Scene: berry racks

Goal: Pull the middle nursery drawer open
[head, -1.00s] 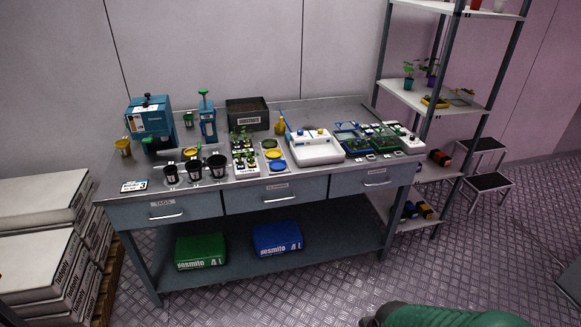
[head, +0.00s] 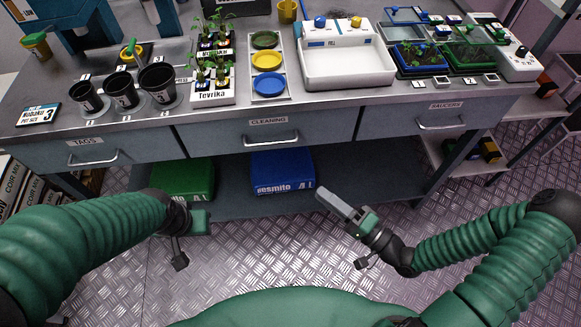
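The middle drawer (head: 300,133) is a blue-grey front labelled CLEANING, shut flush in the bench, with a silver bar handle (head: 271,142). My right gripper (head: 322,197) is in front of the bench, below and right of that handle and apart from it. Its fingers point up and to the left and look close together, with nothing seen between them. My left gripper (head: 196,222) is low and left of the handle, seen from behind; its fingertips are hidden or too unclear to read.
The drawers labelled TAGS (head: 95,150) and SAUCERS (head: 440,118) flank the middle one, both shut. A green bag (head: 182,181) and a blue bag (head: 283,174) lie on the lower shelf. Pots, seedlings and a white basin (head: 346,68) crowd the bench top.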

